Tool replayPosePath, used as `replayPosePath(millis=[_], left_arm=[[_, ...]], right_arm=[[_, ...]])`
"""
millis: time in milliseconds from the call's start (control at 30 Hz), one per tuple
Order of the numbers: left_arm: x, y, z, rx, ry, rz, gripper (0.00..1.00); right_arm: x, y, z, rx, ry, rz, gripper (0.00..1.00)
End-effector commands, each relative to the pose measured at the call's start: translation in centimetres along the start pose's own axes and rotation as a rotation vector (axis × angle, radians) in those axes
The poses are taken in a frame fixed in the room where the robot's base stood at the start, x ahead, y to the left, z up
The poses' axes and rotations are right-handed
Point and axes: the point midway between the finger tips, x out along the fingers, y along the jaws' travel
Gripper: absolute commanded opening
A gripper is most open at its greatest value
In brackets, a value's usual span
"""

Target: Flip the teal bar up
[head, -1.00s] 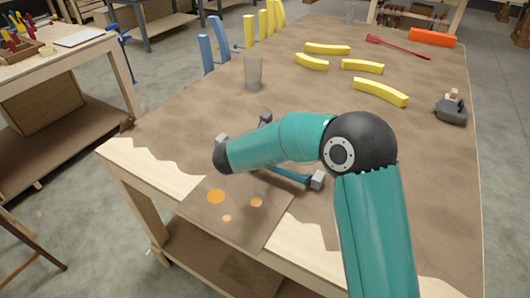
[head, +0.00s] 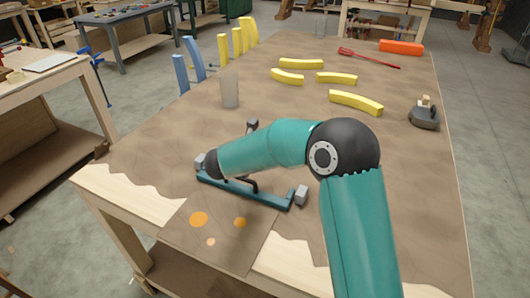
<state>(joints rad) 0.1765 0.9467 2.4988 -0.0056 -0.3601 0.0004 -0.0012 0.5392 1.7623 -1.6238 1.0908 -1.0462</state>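The teal bar (head: 262,195) runs across the near part of the bench, between two grey end blocks, the left one (head: 200,161) and the right one (head: 301,195). My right arm comes in from the lower right and bends left above the bar, with its dark end over the bar's left part. A dark part (head: 247,184) shows at the bar's middle, under my arm. I cannot tell whether it is my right gripper or part of the fixture. Whether the fingers are open or shut is hidden. A dark knob (head: 252,124) shows behind my arm. My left gripper is out of view.
A grey cup (head: 229,91) stands behind the bar. Several yellow curved pieces (head: 356,102) lie farther back, with a red tool (head: 368,58), an orange block (head: 400,47) and a dark grey tool (head: 424,116) at the right. A patch with orange spots (head: 199,219) lies in front.

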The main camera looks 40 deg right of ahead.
Motion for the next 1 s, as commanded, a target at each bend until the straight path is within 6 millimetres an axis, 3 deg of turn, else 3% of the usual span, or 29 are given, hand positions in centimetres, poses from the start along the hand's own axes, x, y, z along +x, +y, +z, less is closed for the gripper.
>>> replayPosePath(millis=[1000], left_arm=[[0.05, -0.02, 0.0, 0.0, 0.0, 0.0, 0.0]], right_arm=[[-0.81, 0.34, -0.39, -0.002, 0.0, 0.004, 0.0]])
